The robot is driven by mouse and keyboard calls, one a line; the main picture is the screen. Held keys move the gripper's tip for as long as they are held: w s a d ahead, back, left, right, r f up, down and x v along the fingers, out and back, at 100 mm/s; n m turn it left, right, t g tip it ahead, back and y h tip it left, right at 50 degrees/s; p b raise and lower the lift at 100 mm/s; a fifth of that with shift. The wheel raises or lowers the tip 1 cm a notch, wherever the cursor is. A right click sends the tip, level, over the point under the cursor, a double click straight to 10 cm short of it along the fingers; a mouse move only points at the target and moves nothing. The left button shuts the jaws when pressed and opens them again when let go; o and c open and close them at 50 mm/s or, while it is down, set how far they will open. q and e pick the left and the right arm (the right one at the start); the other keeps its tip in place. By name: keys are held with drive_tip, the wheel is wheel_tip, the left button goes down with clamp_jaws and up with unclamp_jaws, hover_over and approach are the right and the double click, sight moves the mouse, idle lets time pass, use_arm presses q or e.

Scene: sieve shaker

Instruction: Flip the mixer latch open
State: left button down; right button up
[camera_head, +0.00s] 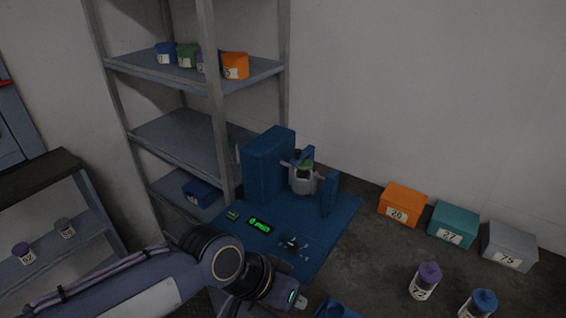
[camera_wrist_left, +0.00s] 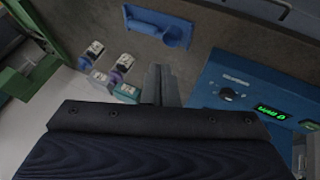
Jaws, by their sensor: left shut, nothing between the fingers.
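The mixer is a blue machine (camera_head: 268,165) at the centre of the head view. It holds a grey vessel (camera_head: 303,182) with a green top between blue uprights. Its blue front panel (camera_head: 285,222) has a lit green display and a dark knob. In the left wrist view the panel (camera_wrist_left: 240,75) is at the right, with knob and display. I cannot clearly make out the latch. My left gripper (camera_head: 299,302) is in front of the panel, apart from it. In the left wrist view its fingers (camera_wrist_left: 161,84) are shut and empty. My right gripper is not in view.
A grey shelf rack (camera_head: 195,140) with small boxes stands left of the mixer. Orange (camera_head: 402,204), teal (camera_head: 453,224) and grey (camera_head: 509,246) boxes line the wall at right. Two bottles (camera_head: 425,281) (camera_head: 478,303) stand nearer. A blue holder (camera_wrist_left: 160,27) shows in the wrist view.

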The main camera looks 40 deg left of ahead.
use_arm(q)
drive_tip(key=shift+s+d, duration=0.1)
drive_tip(key=shift+d, duration=0.1)
drive_tip(key=w+d+f+n+h+b, duration=0.2)
drive_tip(key=d+f+n+h+b, duration=0.1)
drive_tip(key=d+n+h+b, duration=0.15)
drive_tip(key=w+a+r+n+t+h+b, duration=0.1)
drive_tip(key=w+a+n+t+h+b, duration=0.15)
drive_tip(key=w+n, duration=0.3)
drive_tip(key=w+a+r+n+t+h+b, duration=0.1)
drive_tip(key=w+n+t+h+b, duration=0.15)
drive_tip(key=w+n, duration=0.3)
drive_tip(key=w+a+f+n+t+y+b, duration=0.1)
drive_tip(key=w+a+f+n+t+y, duration=0.1)
drive_tip(key=a+n+y, duration=0.3)
drive_tip(key=w+a+f+n+t+y+b, duration=0.2)
drive_tip(key=a+n+t+y, duration=0.2)
drive_tip(key=a+n, duration=0.4)
drive_tip(key=w+a+f+n+t+y+b, duration=0.2)
drive_tip(key=a+n+y, duration=0.5)
drive_tip(key=a, duration=0.5)
drive_tip(key=shift+w+a+f+t, duration=0.1)
drive_tip(key=shift+w+f+t, duration=0.4)
drive_tip(key=shift+t, duration=0.5)
drive_tip(key=shift+h, duration=0.25)
